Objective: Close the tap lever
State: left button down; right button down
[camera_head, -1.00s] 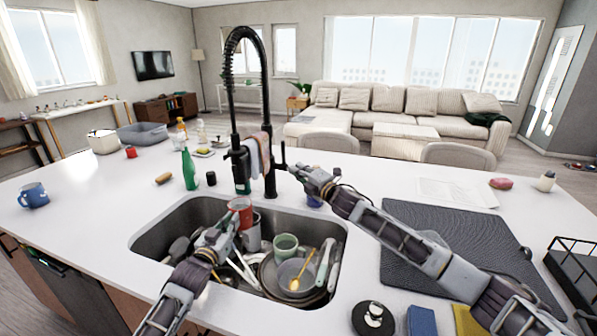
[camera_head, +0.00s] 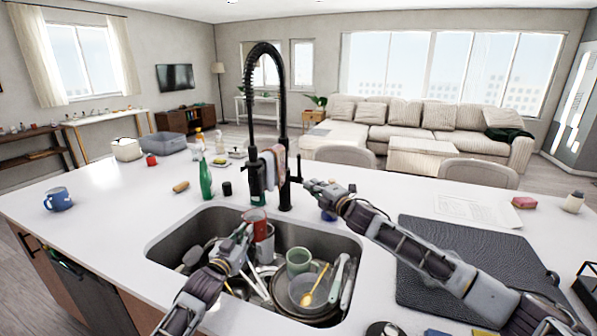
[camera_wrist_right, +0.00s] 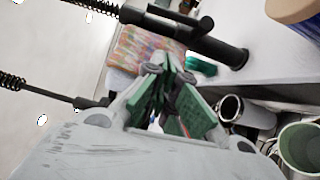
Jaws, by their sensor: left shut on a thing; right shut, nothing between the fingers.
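The black tap (camera_head: 285,150) stands at the back edge of the sink (camera_head: 165,240). Its thin tap lever (camera_head: 299,166) points up on the right side of the tap. My right gripper (camera_head: 308,184) is shut and empty just right of the lever's base; I cannot tell whether it touches. The right wrist view shows its green-padded fingers (camera_wrist_right: 168,95) close to the black tap body (camera_wrist_right: 215,50). My left gripper (camera_head: 247,231) is at the sink, shut on a red cup (camera_head: 256,216), whose grip is partly hidden.
The sink holds a green mug (camera_head: 299,260), bowls, pans and utensils. A cloth (camera_head: 274,165) hangs on the tap. A green bottle (camera_head: 206,180) stands left of it. A dark mat (camera_head: 470,265) lies under my right arm.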

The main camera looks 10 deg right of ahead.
aim_at(299, 168)
jog(key=shift+w, duration=0.15)
jog(key=w+d+x, duration=0.1)
jog(key=d+x, duration=0.1)
jog(key=x, duration=1)
jog(key=shift+w+r, duration=0.15)
jog(key=shift+w, duration=0.05)
dwell(1.1)
jog(key=shift+w+d, duration=0.1)
jog(key=shift+d, duration=0.1)
dwell(0.3)
jog(key=shift+w+d+r, duration=0.35)
jog(key=shift+w+r, duration=0.05)
jog(key=shift+s, duration=0.1)
dwell(0.5)
